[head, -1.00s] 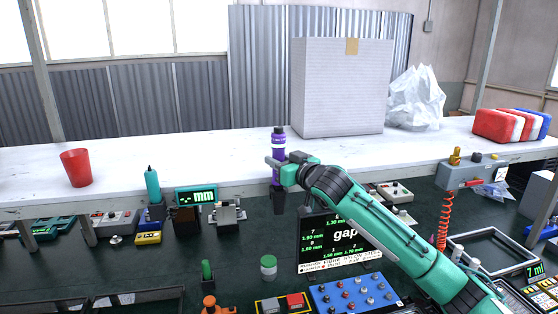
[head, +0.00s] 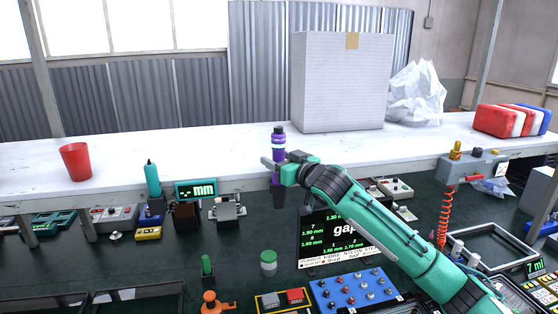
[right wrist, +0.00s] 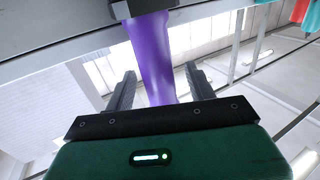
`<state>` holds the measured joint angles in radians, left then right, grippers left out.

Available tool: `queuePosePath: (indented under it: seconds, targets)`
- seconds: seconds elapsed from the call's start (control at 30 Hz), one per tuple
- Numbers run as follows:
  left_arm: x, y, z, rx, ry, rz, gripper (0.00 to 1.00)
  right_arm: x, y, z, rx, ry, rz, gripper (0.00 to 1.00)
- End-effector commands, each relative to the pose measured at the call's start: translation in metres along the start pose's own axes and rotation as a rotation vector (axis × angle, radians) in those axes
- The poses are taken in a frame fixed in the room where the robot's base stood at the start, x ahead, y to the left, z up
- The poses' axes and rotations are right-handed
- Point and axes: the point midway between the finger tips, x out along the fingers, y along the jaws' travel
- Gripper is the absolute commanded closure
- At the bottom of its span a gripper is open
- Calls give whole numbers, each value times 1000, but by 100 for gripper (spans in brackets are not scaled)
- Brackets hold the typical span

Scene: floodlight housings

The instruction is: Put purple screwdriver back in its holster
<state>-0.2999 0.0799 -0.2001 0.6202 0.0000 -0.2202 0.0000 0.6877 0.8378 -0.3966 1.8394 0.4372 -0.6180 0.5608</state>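The purple screwdriver (head: 278,143) stands upright at the front edge of the white table, with a white band near its top. Its lower end meets a dark holster (head: 278,197), and how deep it sits is hidden. My right gripper (head: 272,164) is at the handle, coming from the right. In the right wrist view the purple handle (right wrist: 153,62) passes between the two fingers (right wrist: 158,85), with gaps visible beside it, so the gripper looks open around it. A dark block (right wrist: 150,8), seemingly the holster, meets the handle's end there. My left gripper is not in view.
A large white box (head: 342,85) stands behind the screwdriver on the white table (head: 180,150). A red cup (head: 75,161) is at the left. A teal screwdriver (head: 152,178) stands at the table's edge. A gap display (head: 335,236) and a blue knob panel (head: 353,289) lie below.

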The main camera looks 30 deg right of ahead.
Motion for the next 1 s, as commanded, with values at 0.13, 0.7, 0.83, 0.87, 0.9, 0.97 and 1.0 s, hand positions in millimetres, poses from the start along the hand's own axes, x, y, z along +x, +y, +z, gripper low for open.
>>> queuePosePath:
  seconds: [0.13,0.7,0.83,0.87,0.9,0.97,1.0]
  targets:
    - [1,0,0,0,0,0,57,-1,0,2,0,-4,0,45]
    - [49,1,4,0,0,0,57,-102,1,6,-4,-2,1,45]
    - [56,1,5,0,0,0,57,-121,1,4,-2,-2,1,45]
    - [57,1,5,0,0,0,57,-124,1,4,-2,-2,1,45]
    - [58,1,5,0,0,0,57,-128,0,3,-2,-1,1,45]
    - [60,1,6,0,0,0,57,-132,0,3,-1,-1,1,45]
    - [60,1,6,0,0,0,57,-135,0,2,-1,-2,1,45]
